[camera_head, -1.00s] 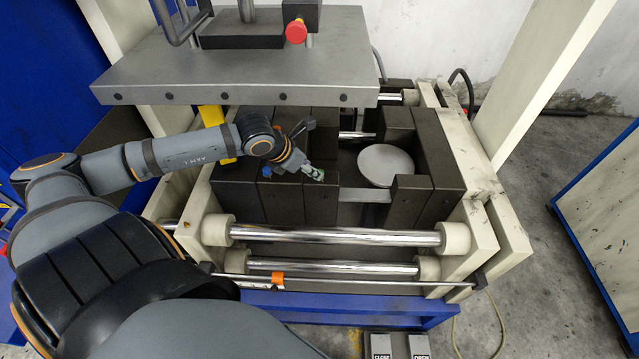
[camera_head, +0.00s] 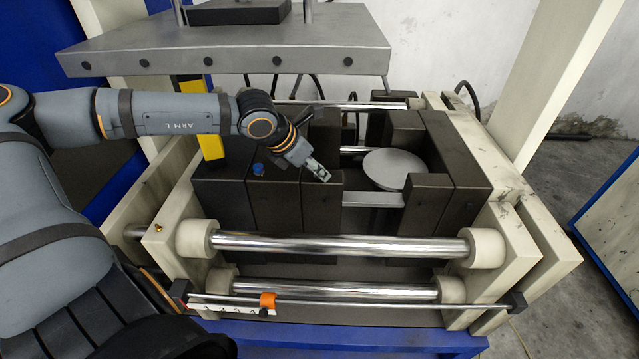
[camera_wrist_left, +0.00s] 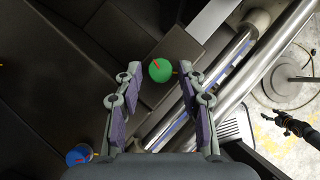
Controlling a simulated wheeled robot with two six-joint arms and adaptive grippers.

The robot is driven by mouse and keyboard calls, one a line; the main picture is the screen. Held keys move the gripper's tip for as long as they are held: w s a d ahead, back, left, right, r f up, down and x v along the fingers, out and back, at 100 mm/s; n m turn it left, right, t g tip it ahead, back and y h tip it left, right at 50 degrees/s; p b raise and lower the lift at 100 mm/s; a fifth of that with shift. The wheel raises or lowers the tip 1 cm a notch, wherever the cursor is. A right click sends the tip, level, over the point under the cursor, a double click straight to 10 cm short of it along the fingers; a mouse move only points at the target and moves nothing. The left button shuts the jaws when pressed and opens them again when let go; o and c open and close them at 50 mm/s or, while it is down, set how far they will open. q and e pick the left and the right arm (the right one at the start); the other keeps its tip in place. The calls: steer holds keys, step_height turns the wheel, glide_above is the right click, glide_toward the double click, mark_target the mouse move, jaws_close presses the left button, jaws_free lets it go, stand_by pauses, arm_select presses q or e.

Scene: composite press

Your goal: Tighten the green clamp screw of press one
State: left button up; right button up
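The green clamp screw (camera_wrist_left: 160,70) shows in the left wrist view as a round green head with a red mark, at the edge of a dark block. My left gripper (camera_wrist_left: 158,75) is open, with its fingertips on either side of the screw head. I cannot tell whether they touch it. In the head view my left gripper (camera_head: 320,172) is over the dark clamp blocks (camera_head: 275,205), and it hides the green screw. A blue screw (camera_head: 258,169) stands on the block to its left, and it also shows in the left wrist view (camera_wrist_left: 78,155). My right gripper does not show.
A grey upper plate (camera_head: 230,55) overhangs the back of the press. A round plate (camera_head: 393,169) lies between the dark blocks on the right. Chrome bars (camera_head: 340,247) and a thin rod with an orange slider (camera_head: 267,300) run along the front.

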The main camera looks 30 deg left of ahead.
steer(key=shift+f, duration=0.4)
arm_select(q)
steer(key=shift+r, duration=0.1)
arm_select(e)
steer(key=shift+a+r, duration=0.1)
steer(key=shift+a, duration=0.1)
